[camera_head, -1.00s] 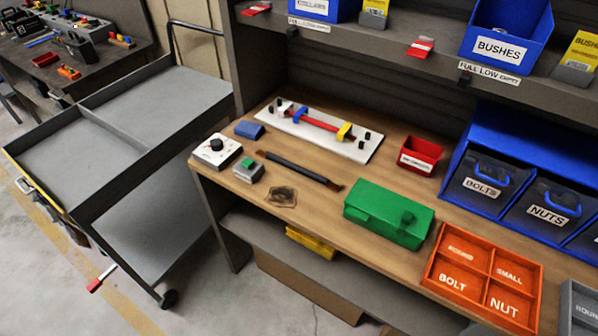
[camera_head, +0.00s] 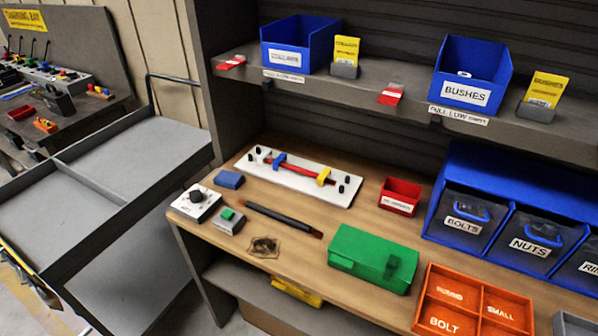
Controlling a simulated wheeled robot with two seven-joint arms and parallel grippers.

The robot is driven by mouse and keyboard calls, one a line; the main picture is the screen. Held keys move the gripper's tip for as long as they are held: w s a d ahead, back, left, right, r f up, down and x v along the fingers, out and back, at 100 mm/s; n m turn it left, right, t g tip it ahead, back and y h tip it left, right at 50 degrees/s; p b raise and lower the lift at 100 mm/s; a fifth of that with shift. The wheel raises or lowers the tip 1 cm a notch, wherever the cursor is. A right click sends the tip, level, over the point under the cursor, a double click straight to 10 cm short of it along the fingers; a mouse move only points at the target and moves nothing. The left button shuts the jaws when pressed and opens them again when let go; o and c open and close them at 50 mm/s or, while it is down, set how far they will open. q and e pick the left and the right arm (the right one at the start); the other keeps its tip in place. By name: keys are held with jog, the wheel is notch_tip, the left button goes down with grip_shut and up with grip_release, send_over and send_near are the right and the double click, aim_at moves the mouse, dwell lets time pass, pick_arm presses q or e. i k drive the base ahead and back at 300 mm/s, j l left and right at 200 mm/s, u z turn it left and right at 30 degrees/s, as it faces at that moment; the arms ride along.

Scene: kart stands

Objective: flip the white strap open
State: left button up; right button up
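I cannot pick out a white strap for certain. A white fixture board (camera_head: 310,195) lies at the back of the wooden bench. A red bar (camera_head: 304,169) lies across it. A blue strap-like block (camera_head: 279,160) sits over the bar's left end and a yellow one (camera_head: 324,176) over its right end. Several black knobs stand at the board's two ends. Neither of my grippers is in view.
A green case (camera_head: 355,255), a red bin (camera_head: 400,195), an orange divided tray (camera_head: 508,308), a black bar (camera_head: 282,219), a white box with a knob (camera_head: 196,203) and a blue block (camera_head: 229,179) lie on the bench. A grey cart (camera_head: 130,165) stands left. A shelf (camera_head: 400,90) overhangs behind.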

aim_at(260, 158)
jog(key=i+j+z, duration=0.25)
jog(key=j+z, duration=0.25)
jog(key=i+j+z, duration=0.25)
jog(key=k+j, duration=0.1)
